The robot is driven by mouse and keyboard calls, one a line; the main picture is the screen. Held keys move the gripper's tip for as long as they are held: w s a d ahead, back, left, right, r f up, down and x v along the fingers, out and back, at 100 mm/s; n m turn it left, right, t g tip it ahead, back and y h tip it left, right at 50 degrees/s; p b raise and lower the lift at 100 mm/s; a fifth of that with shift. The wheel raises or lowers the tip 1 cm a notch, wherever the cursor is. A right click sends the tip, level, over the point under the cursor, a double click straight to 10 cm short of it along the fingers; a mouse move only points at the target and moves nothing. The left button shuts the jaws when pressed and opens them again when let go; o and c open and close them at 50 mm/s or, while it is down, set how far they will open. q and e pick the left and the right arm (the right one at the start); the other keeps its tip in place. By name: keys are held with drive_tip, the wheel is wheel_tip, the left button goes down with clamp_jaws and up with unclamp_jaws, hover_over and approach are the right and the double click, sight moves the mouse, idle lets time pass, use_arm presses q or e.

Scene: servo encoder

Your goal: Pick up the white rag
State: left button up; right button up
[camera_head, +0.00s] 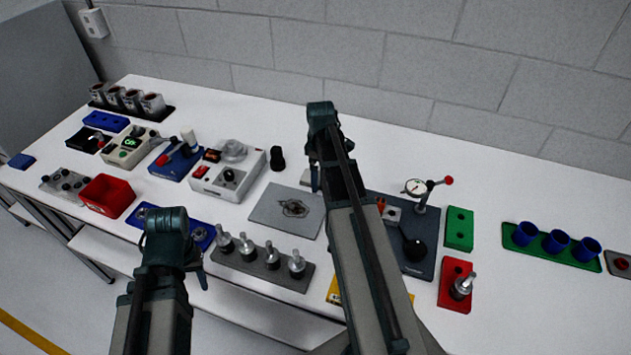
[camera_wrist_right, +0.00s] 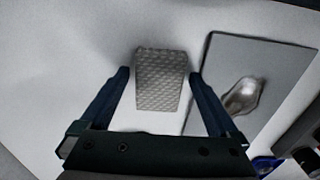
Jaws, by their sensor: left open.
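The white rag (camera_wrist_right: 162,80) looks like a small, pale grey, textured rectangle on the white table in the right wrist view. In the head view only a sliver of it (camera_head: 305,178) shows beside my right arm; the rest is hidden. My right gripper (camera_wrist_right: 160,75) is open, with one finger on each side of the rag and visible gaps between. In the head view my right gripper (camera_head: 316,180) hangs over the table behind the grey mat. My left gripper (camera_head: 201,272) is open and empty near the table's front edge, its fingers mostly hidden.
A grey mat (camera_head: 270,220) with a metallic piece on it lies close to the rag. A black knob-like part (camera_head: 277,158) and a white control box (camera_head: 229,172) stand to the left. A dial gauge stand (camera_head: 418,190) is to the right. Clear table lies behind the rag.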

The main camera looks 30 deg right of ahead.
drive_tip(key=c, duration=1.1)
drive_tip(key=shift+r, duration=0.1)
drive_tip(key=shift+r+p, duration=0.9)
drive_tip(key=shift+p, duration=0.05)
wheel_tip(320, 180, up, 2)
drive_tip(key=shift+r+p, duration=0.1)
drive_tip(key=shift+p, duration=1.05)
drive_tip(key=s+a, duration=0.3)
drive_tip(key=a, duration=0.1)
drive_tip(key=s+a, duration=0.3)
drive_tip(key=a, duration=0.1)
drive_tip(key=s+a, duration=0.4)
drive_tip(key=shift+a+r+p, duration=0.25)
drive_tip(key=shift+r+p, duration=0.1)
drive_tip(key=shift+r, duration=0.05)
